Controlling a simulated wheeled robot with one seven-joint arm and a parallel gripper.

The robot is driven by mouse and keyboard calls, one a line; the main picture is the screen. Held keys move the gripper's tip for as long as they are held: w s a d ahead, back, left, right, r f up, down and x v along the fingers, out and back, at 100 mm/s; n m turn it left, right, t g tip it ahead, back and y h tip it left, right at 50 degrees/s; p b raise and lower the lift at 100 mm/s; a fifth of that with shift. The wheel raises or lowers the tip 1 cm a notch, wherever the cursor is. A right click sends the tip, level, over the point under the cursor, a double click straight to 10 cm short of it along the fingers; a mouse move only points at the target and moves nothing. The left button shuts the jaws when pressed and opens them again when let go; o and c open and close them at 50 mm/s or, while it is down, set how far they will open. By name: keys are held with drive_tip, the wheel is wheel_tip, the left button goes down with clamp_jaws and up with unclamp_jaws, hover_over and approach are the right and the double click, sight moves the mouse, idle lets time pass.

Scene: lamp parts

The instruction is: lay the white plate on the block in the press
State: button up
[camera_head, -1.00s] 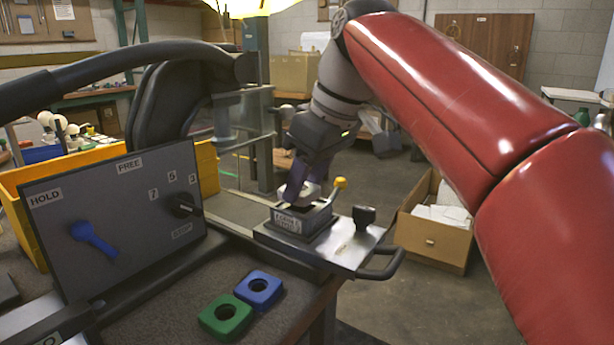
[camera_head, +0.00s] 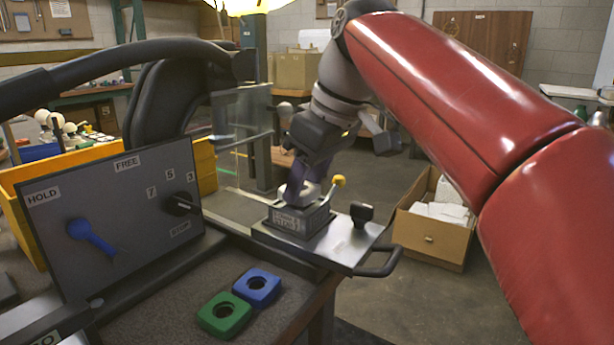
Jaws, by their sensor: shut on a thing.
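My gripper (camera_head: 303,186) is at the end of the red arm, pointing down, directly over the small grey labelled fixture on the metal plate of the press (camera_head: 298,221). Its fingers are shut on a small pale piece, the white plate (camera_head: 297,192). The plate is low, at the top of the fixture; I cannot tell whether it touches anything below. The block inside the fixture is hidden by the fixture's wall and my gripper. A lever with a yellow knob (camera_head: 338,181) stands up just right of the gripper.
A black knob (camera_head: 361,213) and a dark handle (camera_head: 378,265) are right of the fixture. A panel with a blue lever (camera_head: 90,236) stands at left. Green (camera_head: 224,315) and blue (camera_head: 257,287) square pieces lie on the bench. An open cardboard box (camera_head: 432,240) is on the floor.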

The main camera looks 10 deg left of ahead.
drive_tip(key=shift+f, duration=0.55)
idle(1.5)
drive_tip(key=o, duration=0.9)
drive_tip(key=shift+o, duration=0.6)
drive_tip(key=shift+d+r, duration=0.15)
drive_tip(key=shift+r, duration=0.35)
drive_tip(key=shift+o, duration=0.2)
drive_tip(key=p+v, duration=0.2)
drive_tip(key=v, duration=0.5)
drive_tip(key=shift+s+f, duration=0.1)
